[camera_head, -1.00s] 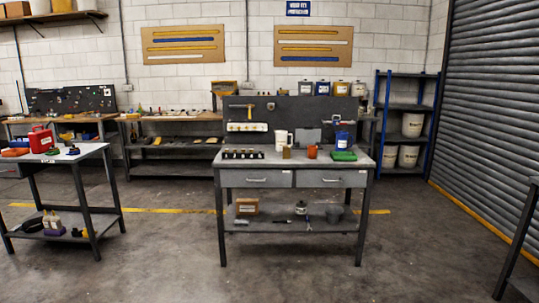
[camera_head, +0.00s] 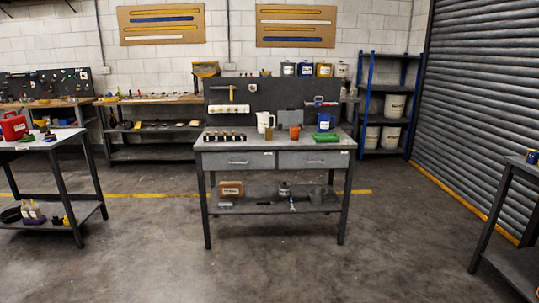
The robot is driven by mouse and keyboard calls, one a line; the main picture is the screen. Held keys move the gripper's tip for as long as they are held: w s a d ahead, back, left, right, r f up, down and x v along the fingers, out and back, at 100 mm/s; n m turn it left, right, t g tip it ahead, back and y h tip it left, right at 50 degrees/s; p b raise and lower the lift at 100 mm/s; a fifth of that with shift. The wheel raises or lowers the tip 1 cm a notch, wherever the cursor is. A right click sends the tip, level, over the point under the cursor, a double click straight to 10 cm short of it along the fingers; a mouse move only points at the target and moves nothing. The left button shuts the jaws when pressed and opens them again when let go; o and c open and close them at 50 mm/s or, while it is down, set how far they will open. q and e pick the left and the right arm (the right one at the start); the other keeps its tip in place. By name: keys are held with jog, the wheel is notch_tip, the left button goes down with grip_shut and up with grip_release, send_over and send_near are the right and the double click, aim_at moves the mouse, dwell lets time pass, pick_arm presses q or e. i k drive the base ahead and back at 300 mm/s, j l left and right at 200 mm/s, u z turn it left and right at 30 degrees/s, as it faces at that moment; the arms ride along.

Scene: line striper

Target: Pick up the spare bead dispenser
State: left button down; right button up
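I cannot tell which object is the spare bead dispenser; everything is small at this distance. On the grey workbench (camera_head: 225,145) ahead stand a white jug (camera_head: 265,122), an orange cup (camera_head: 294,132), a blue container (camera_head: 325,122), a green item (camera_head: 325,138) and a row of small dark pieces (camera_head: 224,137). Its lower shelf holds a brown box (camera_head: 230,189), a small can (camera_head: 284,188) and a grey bucket (camera_head: 318,195). A red can (camera_head: 13,127) stands on the left cart. Neither of my grippers is in view.
The left cart (camera_head: 50,143) and a dark table (camera_head: 513,165) at the right edge flank the workbench. A blue-framed rack (camera_head: 366,103) with white buckets stands behind it. A roller shutter (camera_head: 480,95) closes the right side. The floor before the workbench is clear.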

aim_at(269, 134)
jog(key=i+l, duration=0.25)
jog(key=i, duration=0.25)
jog(key=i+l, duration=0.25)
jog(key=i, duration=0.2)
jog(key=i+l, duration=0.25)
jog(key=i, duration=0.25)
jog(key=i+l, duration=0.25)
jog(key=i, duration=0.2)
jog(key=i+j, duration=0.2)
jog(key=i, duration=0.2)
jog(key=i+j, duration=0.15)
jog(key=i, duration=0.25)
jog(key=i+j, duration=0.2)
jog(key=i, duration=0.2)
jog(key=i+j, duration=0.15)
jog(key=i, duration=0.25)
